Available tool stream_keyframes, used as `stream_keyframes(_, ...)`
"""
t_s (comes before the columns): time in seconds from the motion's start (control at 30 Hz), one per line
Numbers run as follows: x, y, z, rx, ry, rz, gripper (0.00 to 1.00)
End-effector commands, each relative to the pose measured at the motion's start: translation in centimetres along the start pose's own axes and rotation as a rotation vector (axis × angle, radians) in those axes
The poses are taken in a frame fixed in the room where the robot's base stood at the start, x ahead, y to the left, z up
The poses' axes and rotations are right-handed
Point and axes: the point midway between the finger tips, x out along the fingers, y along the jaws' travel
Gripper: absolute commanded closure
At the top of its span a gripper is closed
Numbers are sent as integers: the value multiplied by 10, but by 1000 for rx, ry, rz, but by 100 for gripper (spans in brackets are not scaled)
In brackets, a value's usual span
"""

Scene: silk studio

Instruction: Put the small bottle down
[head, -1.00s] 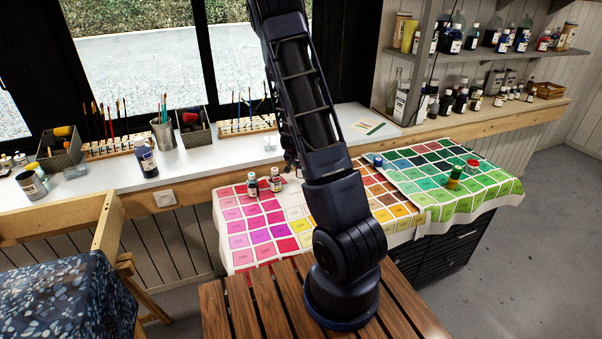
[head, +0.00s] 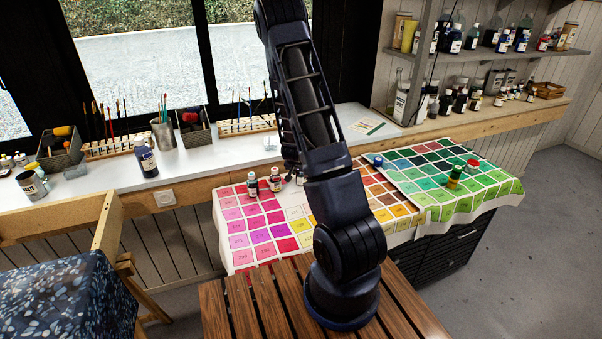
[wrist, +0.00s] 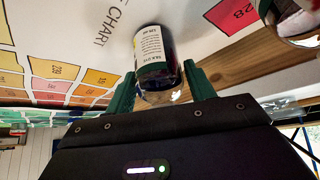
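In the wrist view, the small bottle (wrist: 157,62), dark with a white printed label, is between the two green fingers of my gripper (wrist: 160,72). The fingers touch or nearly touch its sides, and the gripper looks shut on it. The colour chart cloth lies behind the bottle; I cannot tell whether the bottle touches it. In the head view my arm hides the gripper and most of the area around it.
Two small bottles (head: 252,185) (head: 275,180) stand on the pink part of the colour chart (head: 238,242), left of my arm. Another bottle (head: 454,177) and a red-capped one (head: 472,166) stand on its green part. A dark bottle (head: 146,157) is on the white counter (head: 200,160).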

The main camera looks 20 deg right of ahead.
Motion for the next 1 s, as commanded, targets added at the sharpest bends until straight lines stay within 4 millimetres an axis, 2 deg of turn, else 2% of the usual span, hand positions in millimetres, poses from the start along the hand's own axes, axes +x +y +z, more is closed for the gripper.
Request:
stream_keyframes(0.47, -6, -1, -2, -2, 2, -1, 33)
stream_keyframes(1.0, -68, -1, -2, -2, 2, -2, 33)
